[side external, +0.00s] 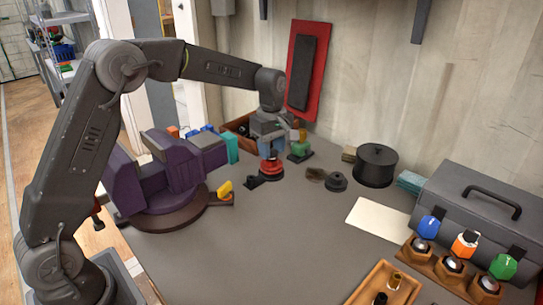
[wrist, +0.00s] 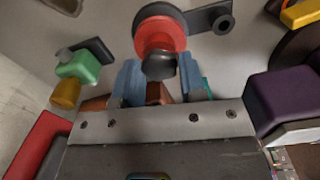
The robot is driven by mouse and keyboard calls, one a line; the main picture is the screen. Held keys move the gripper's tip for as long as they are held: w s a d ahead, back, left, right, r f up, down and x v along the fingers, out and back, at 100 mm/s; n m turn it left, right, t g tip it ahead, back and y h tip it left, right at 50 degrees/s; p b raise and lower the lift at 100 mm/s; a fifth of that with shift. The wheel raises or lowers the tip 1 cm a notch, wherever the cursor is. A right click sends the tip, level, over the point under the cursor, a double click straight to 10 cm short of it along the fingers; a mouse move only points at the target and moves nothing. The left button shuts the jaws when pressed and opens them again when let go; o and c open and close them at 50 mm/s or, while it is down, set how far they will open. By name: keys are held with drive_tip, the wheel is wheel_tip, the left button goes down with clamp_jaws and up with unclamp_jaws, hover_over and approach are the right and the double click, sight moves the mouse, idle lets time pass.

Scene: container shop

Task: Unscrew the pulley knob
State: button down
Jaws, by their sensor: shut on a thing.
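A red pulley (side external: 271,170) sits on a flat black base with a lug, on the grey bench beneath my gripper (side external: 270,150). In the wrist view the red pulley (wrist: 160,34) is at top centre, with its black knob (wrist: 159,65) facing the camera. My gripper (wrist: 160,76) has its two blue fingers on either side of the knob, and is shut on it. In the side view the fingers hide the knob. I cannot tell how far the knob is threaded in.
A green piece with a yellow top (side external: 300,147) stands close on the right. A purple vise (side external: 165,180) and a yellow-handled piece (side external: 224,188) are to the left. A black pot (side external: 376,165) and grey toolbox (side external: 470,205) stand to the right. The bench front is mostly clear.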

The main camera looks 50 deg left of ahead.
drive_tip(key=n, duration=0.3)
drive_tip(key=shift+n, duration=0.4)
drive_tip(key=c, duration=0.6)
unclamp_jaws()
drive_tip(key=shift+c, duration=0.5)
